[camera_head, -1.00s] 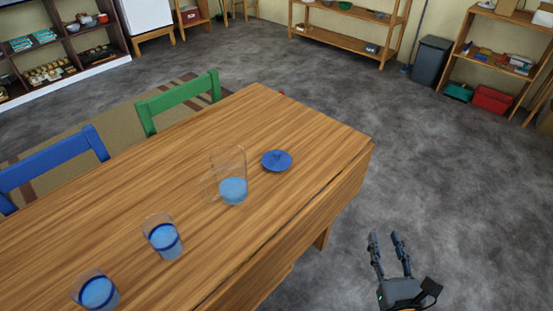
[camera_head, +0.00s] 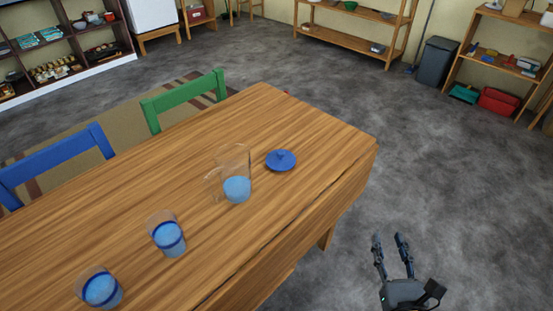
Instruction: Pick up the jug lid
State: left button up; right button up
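The blue jug lid (camera_head: 281,161) lies flat on the wooden table (camera_head: 130,215), with its small knob facing up. It is just right of the clear jug (camera_head: 235,175), which stands upright with blue liquid in its bottom. My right gripper (camera_head: 391,238) is off the table's right edge, over the floor, to the lower right of the lid. Its two fingers are spread apart with nothing between them. My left gripper is not in view.
Two glasses with blue liquid, one nearer the jug (camera_head: 168,236) and one at the lower left (camera_head: 100,289), stand on the table. A green chair (camera_head: 185,94) and a blue chair (camera_head: 58,162) are at the far side. Floor right of the table is clear.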

aim_at(280, 160)
jog(key=i+l+u, duration=0.3)
jog(key=u, duration=0.15)
jog(key=i+l+u, duration=0.25)
jog(key=l+u, duration=0.2)
